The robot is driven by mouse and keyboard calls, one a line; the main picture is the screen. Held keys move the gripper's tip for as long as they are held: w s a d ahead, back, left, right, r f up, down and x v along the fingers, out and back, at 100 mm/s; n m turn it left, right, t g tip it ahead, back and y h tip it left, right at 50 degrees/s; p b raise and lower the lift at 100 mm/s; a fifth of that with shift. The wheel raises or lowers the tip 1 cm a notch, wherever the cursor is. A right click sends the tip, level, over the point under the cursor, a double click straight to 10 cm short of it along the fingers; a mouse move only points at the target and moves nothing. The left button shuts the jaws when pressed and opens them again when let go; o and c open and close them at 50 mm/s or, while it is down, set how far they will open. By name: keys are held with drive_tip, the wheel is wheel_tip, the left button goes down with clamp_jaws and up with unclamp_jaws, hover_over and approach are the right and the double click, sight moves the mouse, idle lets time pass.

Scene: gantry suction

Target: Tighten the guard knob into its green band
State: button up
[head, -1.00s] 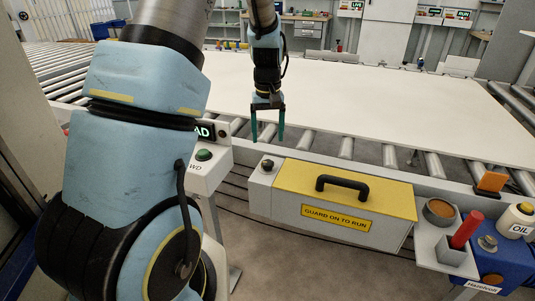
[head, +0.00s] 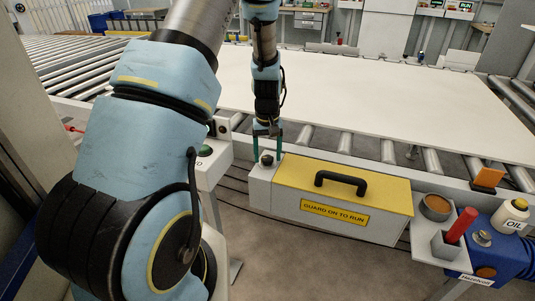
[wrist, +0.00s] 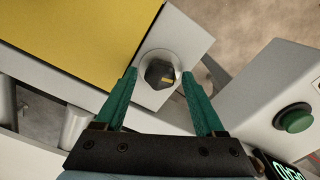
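The guard knob (wrist: 157,73) is black, with a yellowish mark on its top and a pale round base. It stands on the grey end block (head: 262,176) at the left of the yellow guard cover (wrist: 60,40). In the head view the knob (head: 267,159) shows below my gripper (head: 267,151). My gripper is open, with its green fingers pointing down. In the wrist view my gripper (wrist: 159,74) has one fingertip on each side of the knob, with gaps on both sides. I cannot make out a green band around the knob.
The yellow cover has a black handle (head: 341,181) and a "GUARD ON TO RUN" label. A post with a green button (wrist: 294,118) stands close beside my gripper. A large pale board (head: 360,95) lies on the rollers behind. A tool holder with a red-handled item (head: 461,225) is at the right.

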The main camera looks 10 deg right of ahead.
clamp_jaws()
idle(0.3)
drive_tip(key=shift+m, duration=0.4)
drive_tip(key=shift+m+b, duration=0.45)
drive_tip(key=shift+m, duration=0.45)
drive_tip(key=shift+m+b, duration=0.3)
drive_tip(key=shift+m, duration=1.5)
drive_tip(key=shift+o, duration=0.9)
unclamp_jaws()
